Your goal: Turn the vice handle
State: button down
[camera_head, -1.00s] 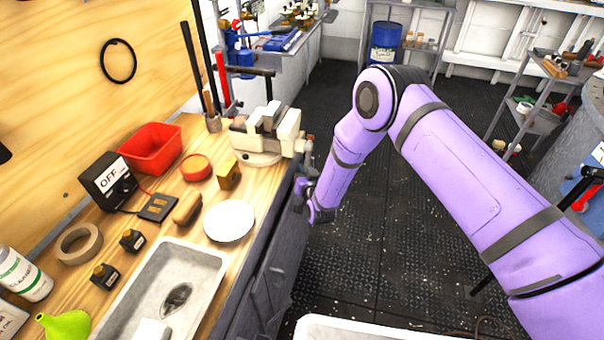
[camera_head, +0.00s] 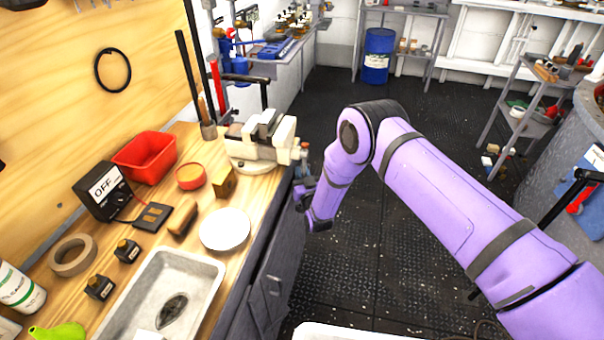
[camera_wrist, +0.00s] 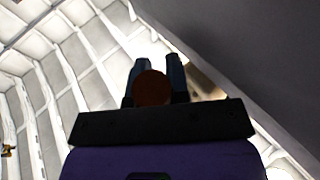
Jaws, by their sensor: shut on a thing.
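The vice (camera_head: 262,140), cream with grey jaws, stands at the far right corner of the wooden bench. Its screw end and handle (camera_head: 304,155) show at its right side, over the bench edge. My gripper (camera_head: 303,186) is just below that end, beside the bench front, partly hidden by my wrist. In the wrist view my gripper (camera_wrist: 154,85) has its two dark fingers on either side of a round brown end (camera_wrist: 152,88), which looks like the handle's end. The fingers are shut on it. The rest of the handle is hidden there.

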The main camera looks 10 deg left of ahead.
jog(key=shift+s+a+r, duration=0.1)
jog(key=shift+a+r, duration=0.1)
jog(key=shift+a, duration=0.2)
jog(key=c, duration=1.1)
grip_release()
jog(key=shift+a, duration=0.1)
jog(key=shift+f, duration=0.1)
jog(key=shift+d, duration=0.25)
jog(key=shift+f, duration=0.1)
jog(key=v, duration=1)
jog(key=shift+s+d, duration=0.2)
jog(key=shift+s, duration=0.05)
